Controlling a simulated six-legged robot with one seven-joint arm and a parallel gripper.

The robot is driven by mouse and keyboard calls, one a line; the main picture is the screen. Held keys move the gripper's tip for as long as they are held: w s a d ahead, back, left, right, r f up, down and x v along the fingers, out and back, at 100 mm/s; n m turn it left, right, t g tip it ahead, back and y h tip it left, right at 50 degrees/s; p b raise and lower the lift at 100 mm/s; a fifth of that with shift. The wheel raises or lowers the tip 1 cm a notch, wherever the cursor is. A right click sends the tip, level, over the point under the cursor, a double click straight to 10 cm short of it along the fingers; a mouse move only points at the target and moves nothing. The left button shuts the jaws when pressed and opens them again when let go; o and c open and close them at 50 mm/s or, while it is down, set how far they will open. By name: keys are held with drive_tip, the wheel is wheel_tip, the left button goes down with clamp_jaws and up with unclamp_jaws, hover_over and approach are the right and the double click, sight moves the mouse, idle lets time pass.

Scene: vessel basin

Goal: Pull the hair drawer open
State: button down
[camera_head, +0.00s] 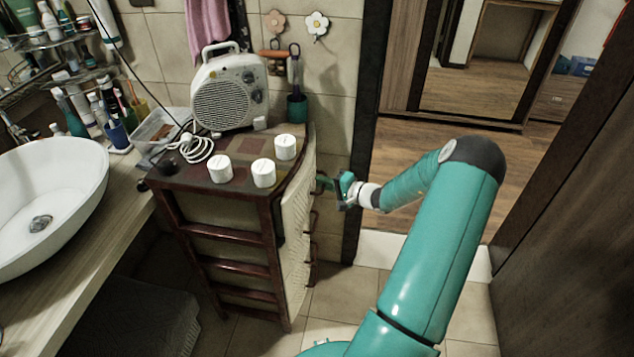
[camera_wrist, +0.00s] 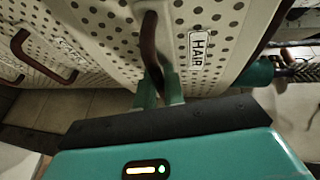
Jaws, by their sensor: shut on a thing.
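The hair drawer has a cream dotted front with a white HAIR label (camera_wrist: 198,47) in the wrist view. Its dark brown curved handle (camera_wrist: 150,42) runs down between my fingers. My gripper (camera_wrist: 160,92) is shut on this handle, its green fingers on either side of it. In the head view my gripper (camera_head: 327,183) is at the upper right side of the dark wood cabinet (camera_head: 222,239), whose cream front (camera_head: 297,212) is seen edge-on. The drawer's handle is too small to make out clearly there. I cannot tell whether the drawer stands out from the cabinet.
A fan heater (camera_head: 230,92) and several white jars (camera_head: 263,172) stand on the cabinet top. Another brown handle (camera_wrist: 40,58) is at the left in the wrist view. A sink (camera_head: 48,200) is at the left. Tiled floor (camera_head: 338,295) is clear before the cabinet front; a doorway lies beyond.

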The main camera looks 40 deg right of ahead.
drive_tip(key=s+d, duration=1.2)
drive_tip(key=s, duration=0.4)
drive_tip(key=shift+s+d, duration=0.2)
drive_tip(key=shift+d, duration=0.1)
drive_tip(key=c, duration=1.5)
unclamp_jaws()
drive_tip(key=v, duration=1.3)
drive_tip(key=shift+s, duration=0.4)
drive_tip(key=shift+d, duration=0.15)
